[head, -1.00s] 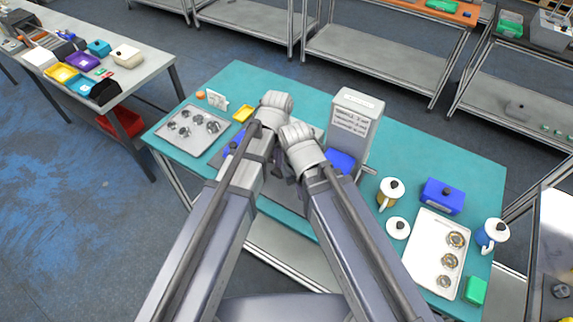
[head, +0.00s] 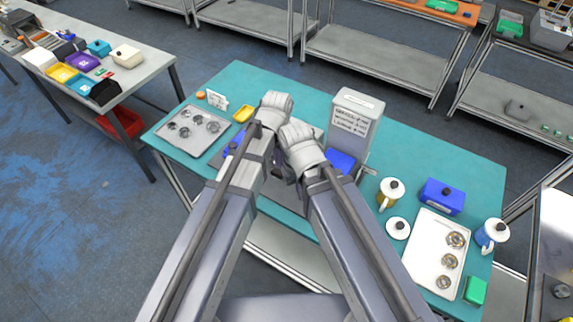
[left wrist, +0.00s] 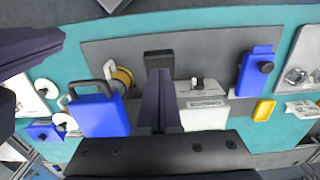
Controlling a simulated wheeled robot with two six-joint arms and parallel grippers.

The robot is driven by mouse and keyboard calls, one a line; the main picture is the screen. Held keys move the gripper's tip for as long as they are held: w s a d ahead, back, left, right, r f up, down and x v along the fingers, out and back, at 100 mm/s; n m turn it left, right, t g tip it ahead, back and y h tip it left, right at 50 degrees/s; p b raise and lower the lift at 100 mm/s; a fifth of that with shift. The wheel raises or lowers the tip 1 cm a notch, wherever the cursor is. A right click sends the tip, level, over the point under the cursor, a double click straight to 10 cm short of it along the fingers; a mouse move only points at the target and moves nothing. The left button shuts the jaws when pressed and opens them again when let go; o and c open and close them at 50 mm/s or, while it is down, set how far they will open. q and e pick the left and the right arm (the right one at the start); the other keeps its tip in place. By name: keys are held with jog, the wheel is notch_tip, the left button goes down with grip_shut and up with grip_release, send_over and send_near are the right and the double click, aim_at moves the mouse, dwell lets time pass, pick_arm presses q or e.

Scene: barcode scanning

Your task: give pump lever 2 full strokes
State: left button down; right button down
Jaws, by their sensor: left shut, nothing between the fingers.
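In the left wrist view, my left gripper (left wrist: 160,75) is shut and empty, its dark fingers pointing over the grey mat (left wrist: 200,50). A dark block with a grey face (left wrist: 158,56) shows just beyond the fingertips; I cannot tell whether it is the pump lever or whether they touch. A pale unit with a small knob (left wrist: 204,112) stands beside the fingers. In the head view, both forearms meet over the middle of the bench and hide both sets of fingertips and any lever. My right wrist (head: 300,145) is beside the left one; its jaws are hidden.
A grey box with a printed label (head: 352,120) stands behind my right wrist. Blue containers (left wrist: 100,115) (left wrist: 254,72) flank the left gripper. A cup tray (head: 193,130) lies left; a white tray (head: 425,265), blue box (head: 442,195) and lidded pots lie right.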

pick_arm(q)
jog(key=shift+f, duration=0.15)
notch_tip(320, 180, down, 8)
jog(key=b, duration=0.8)
jog(key=shift+r, duration=0.25)
jog(key=shift+r, duration=0.1)
notch_tip(320, 180, up, 8)
jog(key=p, duration=0.8)
jog(key=shift+f, duration=0.25)
notch_tip(320, 180, down, 8)
jog(key=b, duration=0.8)
jog(key=shift+r, duration=0.15)
notch_tip(320, 180, up, 8)
jog(key=p, duration=0.8)
